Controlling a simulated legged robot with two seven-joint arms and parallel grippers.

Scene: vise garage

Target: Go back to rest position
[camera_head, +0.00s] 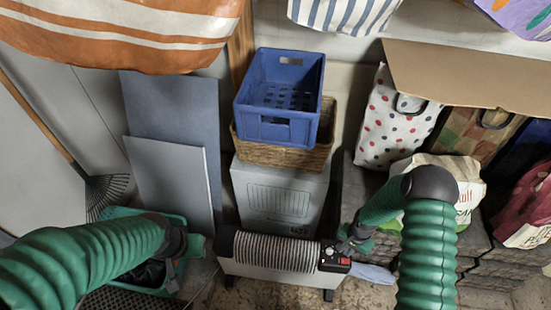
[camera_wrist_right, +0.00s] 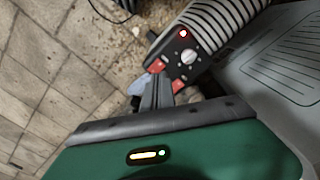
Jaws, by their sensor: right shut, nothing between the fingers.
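My right gripper (camera_head: 346,246) is at the right end of a white heater (camera_head: 270,270), beside its black control panel (camera_head: 334,258). In the right wrist view my right gripper (camera_wrist_right: 158,88) is shut and empty, with its fingertips close to the control panel (camera_wrist_right: 184,55). The panel has a grey dial and a lit red switch. I cannot tell whether the fingertips touch it. My left gripper (camera_head: 174,270) is low at the left, over a teal bin (camera_head: 125,212). Its fingers are too dark and small to read.
A grey box (camera_head: 280,195) stands behind the heater, with a wicker basket (camera_head: 280,155) and a blue crate (camera_head: 262,132) stacked above. Grey panels (camera_head: 170,175) and a rake (camera_head: 107,190) lean at the left. Several bags, including a dotted one (camera_head: 395,125), stand at the right.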

